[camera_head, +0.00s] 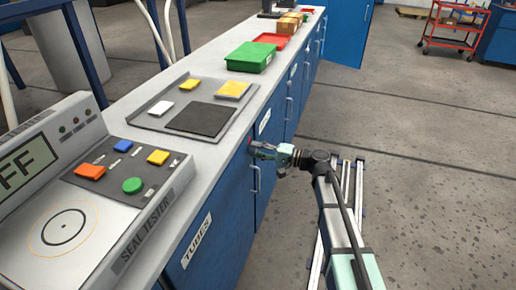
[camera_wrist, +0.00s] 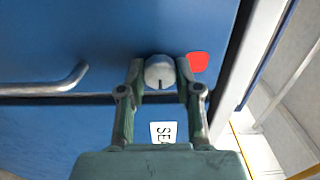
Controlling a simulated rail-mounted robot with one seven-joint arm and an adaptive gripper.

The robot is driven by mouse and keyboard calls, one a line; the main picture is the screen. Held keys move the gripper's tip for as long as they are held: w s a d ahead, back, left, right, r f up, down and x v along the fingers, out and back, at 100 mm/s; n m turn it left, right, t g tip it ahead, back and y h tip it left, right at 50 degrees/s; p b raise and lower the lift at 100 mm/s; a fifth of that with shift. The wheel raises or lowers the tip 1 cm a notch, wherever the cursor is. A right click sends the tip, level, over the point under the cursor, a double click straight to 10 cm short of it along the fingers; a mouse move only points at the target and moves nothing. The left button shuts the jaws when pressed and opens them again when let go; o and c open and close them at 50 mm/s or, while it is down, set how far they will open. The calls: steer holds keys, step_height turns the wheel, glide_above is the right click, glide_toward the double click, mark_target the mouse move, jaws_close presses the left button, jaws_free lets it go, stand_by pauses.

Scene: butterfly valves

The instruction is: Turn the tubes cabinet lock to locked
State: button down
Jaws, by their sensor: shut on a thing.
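The blue cabinet door labelled TUBES (camera_head: 197,240) is at the lower middle of the head view. My gripper (camera_head: 263,150) is at the upper far corner of this door, and it hides the lock there. In the wrist view, the round grey lock knob (camera_wrist: 160,71) sits between the two fingertips of my gripper (camera_wrist: 160,66). The fingers are shut on the knob from both sides. A short dark mark on the knob points down in the picture. A red patch (camera_wrist: 198,62) is on the door just right of the knob.
A bar handle (camera_wrist: 50,87) is left of the knob in the wrist view. A neighbouring door carries a partly hidden label (camera_wrist: 162,131). The seal tester (camera_head: 125,205) and a green box (camera_head: 251,57) stand on the counter. The floor to the right (camera_head: 430,180) is open.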

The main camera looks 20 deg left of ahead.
stand_by(0.5)
steer(key=c, duration=0.8)
jaws_free()
steer(key=d, duration=1.2)
